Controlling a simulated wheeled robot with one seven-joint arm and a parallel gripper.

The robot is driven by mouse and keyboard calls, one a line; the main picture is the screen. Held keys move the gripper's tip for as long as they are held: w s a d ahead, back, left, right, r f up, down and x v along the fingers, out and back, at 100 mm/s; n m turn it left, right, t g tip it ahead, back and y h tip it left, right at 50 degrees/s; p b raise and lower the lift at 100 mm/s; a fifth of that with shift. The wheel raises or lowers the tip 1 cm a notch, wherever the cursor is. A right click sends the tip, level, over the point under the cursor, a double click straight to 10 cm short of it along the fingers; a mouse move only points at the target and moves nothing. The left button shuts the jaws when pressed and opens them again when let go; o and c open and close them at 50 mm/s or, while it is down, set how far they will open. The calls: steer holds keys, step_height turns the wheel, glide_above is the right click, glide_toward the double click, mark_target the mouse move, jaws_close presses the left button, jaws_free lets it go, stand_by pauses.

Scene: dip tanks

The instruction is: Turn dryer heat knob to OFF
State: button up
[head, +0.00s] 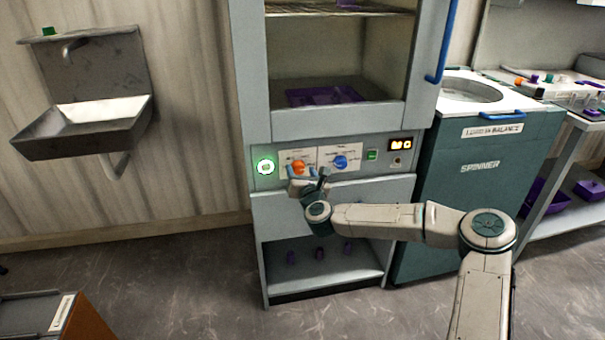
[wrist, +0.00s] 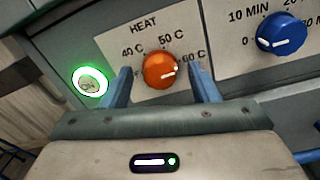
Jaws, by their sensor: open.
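The orange heat knob (wrist: 159,71) is on the dryer's control panel (head: 347,153), under the word HEAT and the marks 40 C, 50 C and 60 C. Its white pointer line aims right, toward the 60 C side. The OFF mark is not readable, perhaps hidden behind a finger. In the head view the knob (head: 298,167) shows just above my gripper (head: 304,174). In the wrist view my gripper (wrist: 163,88) is open, with one blue finger on each side of the knob. I cannot tell whether the fingers touch it.
A blue timer knob (wrist: 284,34) is right of the heat knob. A green-lit round button (wrist: 89,86) is to the left. The dryer's glass door with a blue handle (head: 441,45) is above. A teal spinner (head: 470,180) stands to the right.

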steer(key=shift+c, duration=0.3)
steer(key=c, duration=0.9)
steer(key=shift+d, duration=0.15)
